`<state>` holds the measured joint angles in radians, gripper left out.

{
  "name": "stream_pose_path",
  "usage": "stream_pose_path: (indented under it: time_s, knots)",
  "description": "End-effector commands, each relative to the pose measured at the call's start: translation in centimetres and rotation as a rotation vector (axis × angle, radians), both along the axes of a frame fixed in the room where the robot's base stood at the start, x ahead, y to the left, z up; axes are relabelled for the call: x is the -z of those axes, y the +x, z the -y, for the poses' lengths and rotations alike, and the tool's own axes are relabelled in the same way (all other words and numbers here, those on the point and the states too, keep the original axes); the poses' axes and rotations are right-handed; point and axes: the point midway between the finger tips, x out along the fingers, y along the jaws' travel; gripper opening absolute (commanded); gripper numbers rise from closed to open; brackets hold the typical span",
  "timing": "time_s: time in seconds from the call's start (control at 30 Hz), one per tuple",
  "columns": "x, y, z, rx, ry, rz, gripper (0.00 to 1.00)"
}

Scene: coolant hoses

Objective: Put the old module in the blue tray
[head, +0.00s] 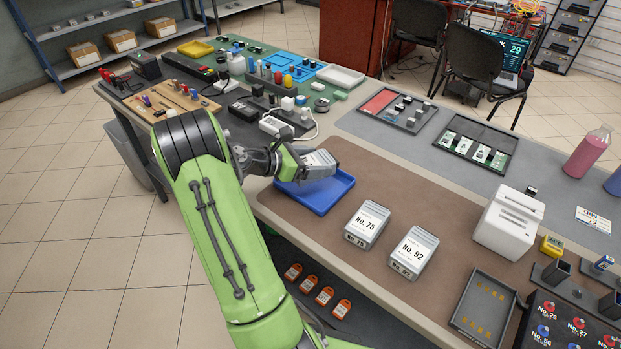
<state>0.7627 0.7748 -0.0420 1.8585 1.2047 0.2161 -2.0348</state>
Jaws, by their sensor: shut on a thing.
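A grey module (321,158) with a white label is held in my gripper (303,163). Its label is too small to read. The module is above the blue tray (334,196), over its back left part. I cannot tell how high above the tray floor it is. The visible part of the tray floor is empty; the gripper and module hide the rest. My gripper is shut on the module, and its fingers are partly hidden by it.
Grey modules labelled No. 75 (367,225) and No. 92 (413,252) stand on the brown mat (440,205) right of the tray. A white slotted box (508,224) and a dark grey tray (484,308) are farther right. A white charger-like device with a cable (275,126) lies behind my gripper.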

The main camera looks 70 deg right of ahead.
Motion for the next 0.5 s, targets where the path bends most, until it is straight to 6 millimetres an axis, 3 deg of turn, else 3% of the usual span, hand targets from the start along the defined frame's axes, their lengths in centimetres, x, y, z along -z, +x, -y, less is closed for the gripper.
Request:
stream_pose_path:
  time_s: [0.2,0.5]
  knots:
    - [4.3,0.0,0.0,0.000,-0.001,-0.002,0.29]
    - [4.2,0.0,0.0,-0.001,-0.002,-0.001,0.29]
